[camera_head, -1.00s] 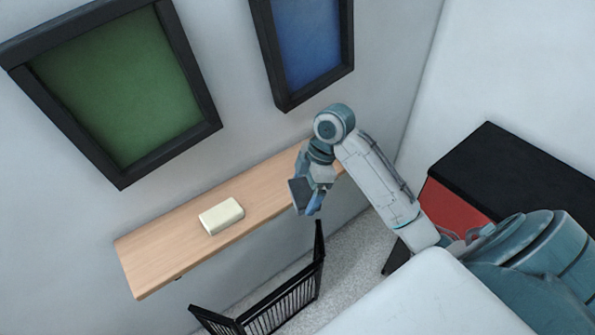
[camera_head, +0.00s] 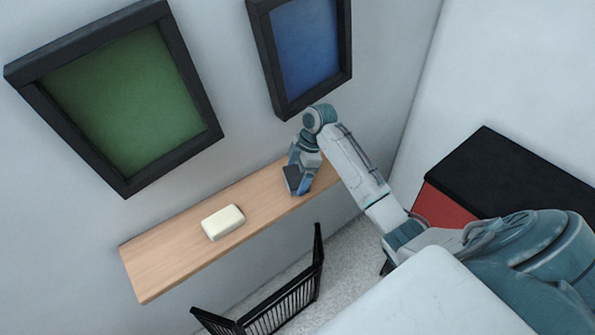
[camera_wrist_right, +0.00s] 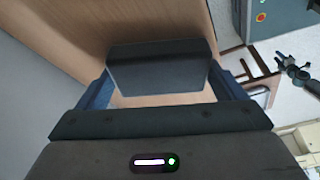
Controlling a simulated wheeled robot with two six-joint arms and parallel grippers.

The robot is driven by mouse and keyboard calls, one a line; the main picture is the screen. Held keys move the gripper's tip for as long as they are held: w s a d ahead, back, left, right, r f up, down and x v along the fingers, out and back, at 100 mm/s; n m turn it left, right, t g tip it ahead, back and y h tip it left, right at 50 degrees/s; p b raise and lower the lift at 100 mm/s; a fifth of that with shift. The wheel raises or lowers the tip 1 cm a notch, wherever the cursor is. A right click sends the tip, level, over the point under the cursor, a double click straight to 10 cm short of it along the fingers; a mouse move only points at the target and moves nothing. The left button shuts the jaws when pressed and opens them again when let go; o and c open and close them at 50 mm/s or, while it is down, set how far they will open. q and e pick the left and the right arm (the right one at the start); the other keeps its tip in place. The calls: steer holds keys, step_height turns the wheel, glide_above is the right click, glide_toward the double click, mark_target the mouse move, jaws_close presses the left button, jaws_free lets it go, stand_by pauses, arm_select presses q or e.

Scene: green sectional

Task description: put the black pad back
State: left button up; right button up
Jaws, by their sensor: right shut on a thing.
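The black pad (camera_wrist_right: 160,64) is a dark block between the two blue fingers of my right gripper (camera_wrist_right: 158,92) in the right wrist view. The fingers are shut on it from both sides. In the head view, my right gripper (camera_head: 298,183) is over the right part of the wooden shelf (camera_head: 165,259), and the pad (camera_head: 291,179) shows as a dark face at its left side. The shelf's wood also fills the background behind the pad in the wrist view. I cannot tell whether the pad touches the shelf. My left gripper is not in view.
A cream block (camera_head: 222,222) lies on the shelf, left of my gripper. Green (camera_head: 125,95) and blue (camera_head: 307,45) framed panels hang on the wall above. A black rack (camera_head: 285,300) stands below the shelf. A black-topped red cabinet (camera_head: 440,207) is at the right.

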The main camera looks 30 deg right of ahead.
steer(key=o, duration=0.6)
steer(key=b+v, duration=0.1)
steer(key=v, duration=0.5)
steer(key=shift+d+r+b, duration=0.15)
steer(key=shift+r+b, duration=0.15)
arm_select(q)
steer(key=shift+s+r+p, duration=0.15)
steer(key=shift+p, duration=0.9)
arm_select(e)
steer(key=v, duration=0.5)
steer(key=shift+s+d+r, duration=0.1)
steer(key=shift+r, duration=0.15)
